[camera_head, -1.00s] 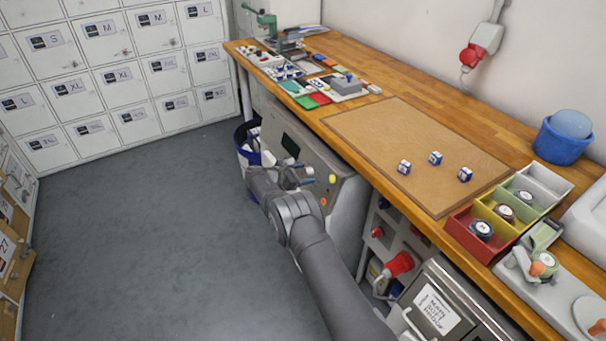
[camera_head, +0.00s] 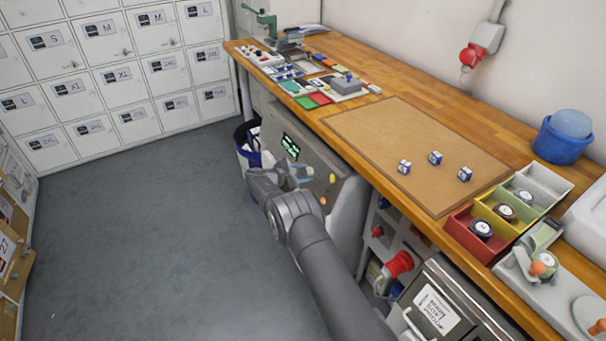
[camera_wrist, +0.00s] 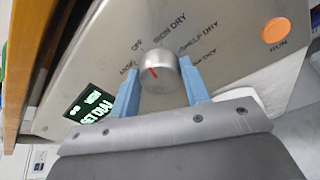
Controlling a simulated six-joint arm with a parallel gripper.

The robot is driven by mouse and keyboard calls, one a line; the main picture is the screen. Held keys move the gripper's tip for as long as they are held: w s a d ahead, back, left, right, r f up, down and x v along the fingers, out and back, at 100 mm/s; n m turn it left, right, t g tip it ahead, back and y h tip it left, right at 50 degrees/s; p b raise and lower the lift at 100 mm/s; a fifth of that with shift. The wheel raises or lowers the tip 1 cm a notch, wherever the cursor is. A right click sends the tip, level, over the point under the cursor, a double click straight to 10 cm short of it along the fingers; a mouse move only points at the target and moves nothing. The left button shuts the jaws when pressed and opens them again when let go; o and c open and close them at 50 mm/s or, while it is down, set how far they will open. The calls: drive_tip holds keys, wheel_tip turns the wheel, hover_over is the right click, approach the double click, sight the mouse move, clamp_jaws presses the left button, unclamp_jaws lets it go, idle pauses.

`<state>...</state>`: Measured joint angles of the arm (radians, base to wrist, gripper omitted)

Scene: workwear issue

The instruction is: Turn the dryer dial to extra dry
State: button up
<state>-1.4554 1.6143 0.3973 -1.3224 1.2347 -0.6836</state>
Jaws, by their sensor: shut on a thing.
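The dryer dial (camera_wrist: 158,75) is a round silver knob with a red pointer line, on the dryer's grey front panel (camera_wrist: 225,65). My gripper (camera_wrist: 160,82) is shut on the dial, with one blue finger on each side of it. In the wrist view the red line points up and left. Around the dial I read OFF, IRON DRY and SHELF DRY; other labels are partly hidden or too small. In the head view my gripper (camera_head: 296,178) is at the dryer front (camera_head: 310,160), and the dial is hidden there.
An orange RUN button (camera_wrist: 275,30) is right of the dial. The wooden worktop (camera_head: 440,120) runs above the dryer. A blue-rimmed bin (camera_head: 244,150) stands beside it. The floor to the left is clear.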

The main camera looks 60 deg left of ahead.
drive_tip(key=m, duration=0.3)
drive_tip(key=shift+f+m, duration=0.1)
drive_tip(key=shift+m, duration=0.2)
drive_tip(key=m, duration=0.3)
drive_tip(key=shift+s+f+m+t, duration=0.1)
drive_tip(key=shift+m+t, duration=0.2)
drive_tip(key=shift+t, duration=0.1)
drive_tip(key=m, duration=0.2)
drive_tip(key=shift+m, duration=0.4)
drive_tip(key=m, duration=0.4)
drive_tip(key=shift+f+m+t, duration=0.15)
drive_tip(key=shift+m+t, duration=0.15)
drive_tip(key=shift+t, duration=0.1)
drive_tip(key=m, duration=0.4)
drive_tip(key=shift+m+h, duration=0.4)
drive_tip(key=shift+m, duration=2)
drive_tip(key=shift+h, duration=0.3)
